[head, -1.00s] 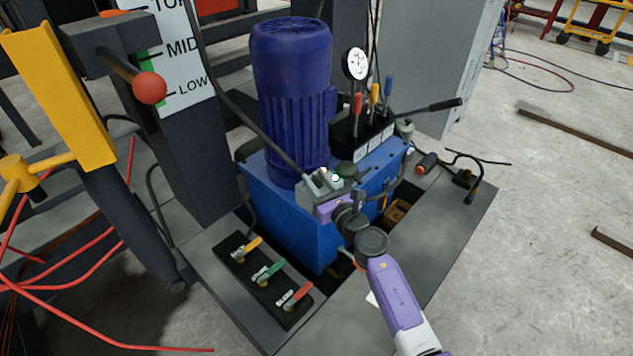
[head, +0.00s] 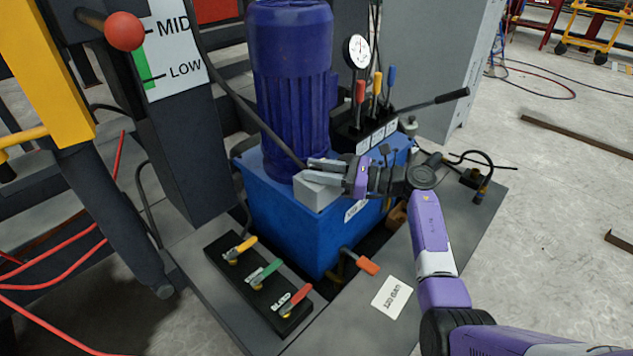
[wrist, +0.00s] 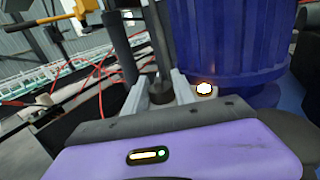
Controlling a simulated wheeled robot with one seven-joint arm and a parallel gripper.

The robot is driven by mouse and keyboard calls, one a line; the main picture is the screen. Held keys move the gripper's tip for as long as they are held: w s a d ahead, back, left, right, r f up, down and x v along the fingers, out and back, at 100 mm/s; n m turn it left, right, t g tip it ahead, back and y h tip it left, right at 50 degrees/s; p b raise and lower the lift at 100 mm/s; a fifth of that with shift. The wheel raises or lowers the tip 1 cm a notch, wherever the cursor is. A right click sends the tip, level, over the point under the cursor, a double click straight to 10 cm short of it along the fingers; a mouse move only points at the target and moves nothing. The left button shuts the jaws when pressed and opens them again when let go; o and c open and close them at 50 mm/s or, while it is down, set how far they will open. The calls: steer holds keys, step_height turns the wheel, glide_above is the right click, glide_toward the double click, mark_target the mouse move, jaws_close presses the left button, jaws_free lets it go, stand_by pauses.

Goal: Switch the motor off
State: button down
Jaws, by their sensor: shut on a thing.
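The motor (head: 290,95) is a dark blue finned upright cylinder on a blue tank (head: 290,228). A small light grey box (head: 318,192) sits at its lower right front. My gripper (head: 318,171) lies over the box's top, fingers pointing left. In the wrist view my gripper (wrist: 158,92) has both fingers around a dark upright part (wrist: 161,88) and is shut on it. I cannot tell whether this part is a knob or the cable's end. A white lit lamp (wrist: 205,89) shows right of the fingers. The box's top is mostly hidden in the head view.
A black cable (head: 255,120) slants down to the box. A lever bank (head: 372,110) with red, yellow and blue handles and a gauge (head: 357,51) stand behind. Several valves on a black block (head: 258,283) are in front. An orange handle (head: 367,266) sticks out below.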

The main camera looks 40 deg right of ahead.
steer(key=shift+f+n+g+y+b, duration=0.15)
steer(key=shift+n+g+y+b, duration=0.6)
steer(key=shift+y+b, duration=0.4)
steer(key=c, duration=1)
jaws_free()
steer(key=shift+c, duration=0.2)
steer(key=p+v, duration=0.1)
steer(key=v, duration=0.6)
steer(key=shift+s+d, duration=0.25)
